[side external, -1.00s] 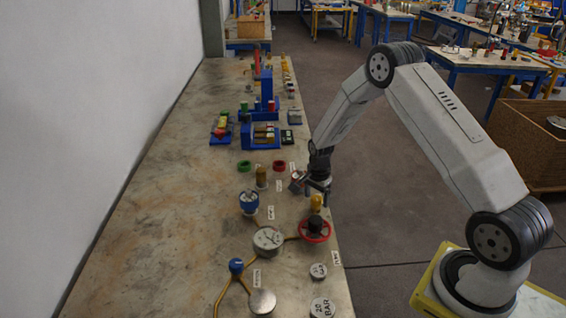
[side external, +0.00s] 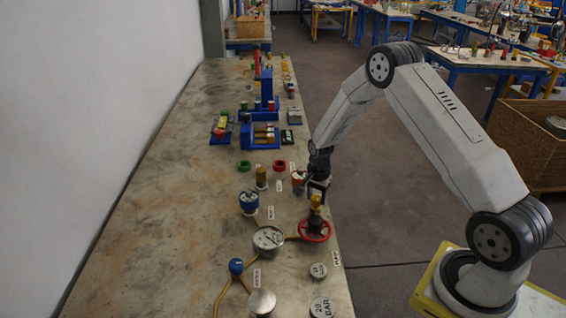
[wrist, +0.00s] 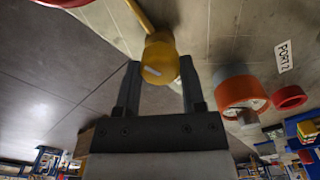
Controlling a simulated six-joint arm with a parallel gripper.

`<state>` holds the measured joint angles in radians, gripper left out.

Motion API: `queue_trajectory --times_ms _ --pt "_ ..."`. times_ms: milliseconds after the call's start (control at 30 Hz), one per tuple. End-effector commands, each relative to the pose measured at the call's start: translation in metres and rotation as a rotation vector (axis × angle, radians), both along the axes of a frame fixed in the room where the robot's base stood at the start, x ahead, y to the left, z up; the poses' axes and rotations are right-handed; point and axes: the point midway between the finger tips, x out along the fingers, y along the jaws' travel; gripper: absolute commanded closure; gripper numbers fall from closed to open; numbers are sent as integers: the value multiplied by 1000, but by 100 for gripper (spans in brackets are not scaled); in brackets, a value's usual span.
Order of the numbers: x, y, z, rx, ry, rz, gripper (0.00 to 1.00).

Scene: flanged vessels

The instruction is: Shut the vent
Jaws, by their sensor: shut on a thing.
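A yellow knob (side external: 316,206) stands at the right edge of the bench, just behind a red handwheel (side external: 313,231) with a dark hub. In the side view my gripper (side external: 318,194) points down at the knob's top. In the wrist view the yellow knob (wrist: 160,60), with a white mark on its face, sits between the two fingers of my gripper (wrist: 159,88). My gripper is shut on this knob. No label naming the vent is readable, and the knob's lower part is partly hidden in the side view.
The bench's left part is clear.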

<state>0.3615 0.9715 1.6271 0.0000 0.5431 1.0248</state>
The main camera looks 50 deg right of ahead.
Motion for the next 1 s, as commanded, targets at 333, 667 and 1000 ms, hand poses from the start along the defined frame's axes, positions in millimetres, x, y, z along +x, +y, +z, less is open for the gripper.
queue_trajectory --times_ms 333,667,1000 --pt "0 0 0 0 1 304 100" --pt "0 0 0 0 0 618 100" --pt "0 0 0 0 0 940 100"
